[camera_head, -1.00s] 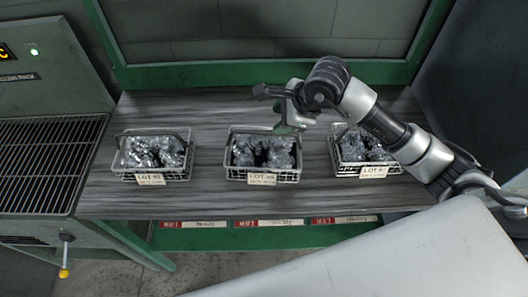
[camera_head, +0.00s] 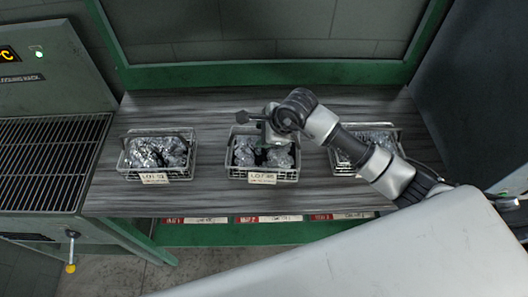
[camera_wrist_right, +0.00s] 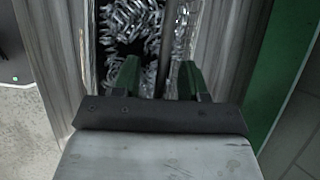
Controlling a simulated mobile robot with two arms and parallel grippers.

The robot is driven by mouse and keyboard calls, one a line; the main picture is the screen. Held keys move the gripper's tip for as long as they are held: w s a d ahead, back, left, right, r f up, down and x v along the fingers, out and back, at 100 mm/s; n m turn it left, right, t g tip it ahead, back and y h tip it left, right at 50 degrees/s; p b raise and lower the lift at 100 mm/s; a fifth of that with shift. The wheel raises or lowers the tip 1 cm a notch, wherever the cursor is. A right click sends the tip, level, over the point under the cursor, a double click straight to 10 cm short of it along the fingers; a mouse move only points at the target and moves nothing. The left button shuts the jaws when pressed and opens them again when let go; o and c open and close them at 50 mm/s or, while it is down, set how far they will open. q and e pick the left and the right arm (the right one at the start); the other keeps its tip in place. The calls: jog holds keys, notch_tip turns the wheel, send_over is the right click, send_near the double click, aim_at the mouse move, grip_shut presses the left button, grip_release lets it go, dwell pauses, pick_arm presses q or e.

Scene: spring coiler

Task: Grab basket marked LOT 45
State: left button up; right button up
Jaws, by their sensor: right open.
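Three wire baskets of shiny metal springs stand in a row on the grey wood-grain table. The middle basket (camera_head: 288,175) has a front tag that seems to read LOT 45, though its digits are blurred. My right gripper (camera_head: 268,136) is over the back of this middle basket, pointing down. In the right wrist view my open green-tipped fingers (camera_wrist_right: 158,78) are above the springs, with a grey handle bar (camera_wrist_right: 168,40) running between them. I cannot tell whether they touch it. My left gripper is not in view.
The left basket (camera_head: 184,173) has a blurred tag. The right basket (camera_head: 345,170) is partly hidden by my right arm. A dark grille (camera_head: 45,165) is at the left. A green frame (camera_head: 270,73) borders the table's back. Bare table (camera_head: 210,195) separates the baskets.

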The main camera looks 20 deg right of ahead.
jog(key=shift+f+b, duration=0.2)
jog(key=shift+b, duration=0.2)
dwell(0.5)
grip_shut()
jog(key=shift+f, duration=0.1)
dwell(1.1)
